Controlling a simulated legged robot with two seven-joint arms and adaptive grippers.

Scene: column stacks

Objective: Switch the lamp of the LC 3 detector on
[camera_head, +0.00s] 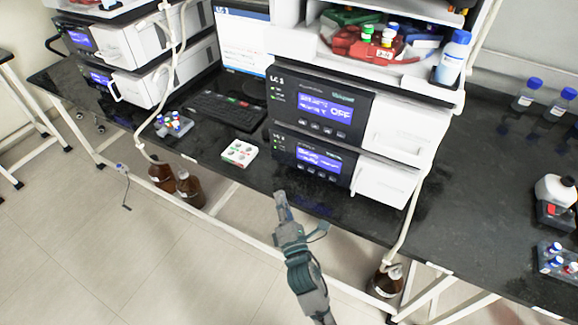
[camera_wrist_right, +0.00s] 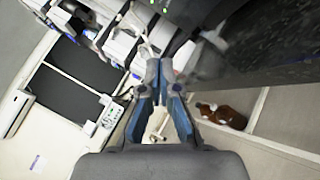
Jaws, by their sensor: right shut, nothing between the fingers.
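The detector (camera_head: 328,108) is the upper dark-fronted unit in the middle stack. The label at its upper left seems to read LC 3, but it is small. Its blue display reads OFF in large letters. My right gripper (camera_head: 281,197) is in front of the bench edge, below and left of this stack and apart from it. In the right wrist view the fingertips (camera_wrist_right: 159,68) come together with nothing between them. My left gripper is not in view.
A second dark-fronted unit (camera_head: 310,160) with a blue display sits under the detector. A white-and-green box (camera_head: 239,153) and a keyboard (camera_head: 224,108) lie to the left. Red and green trays (camera_head: 362,42) stand on top. A brown bottle (camera_head: 386,281) stands below the bench.

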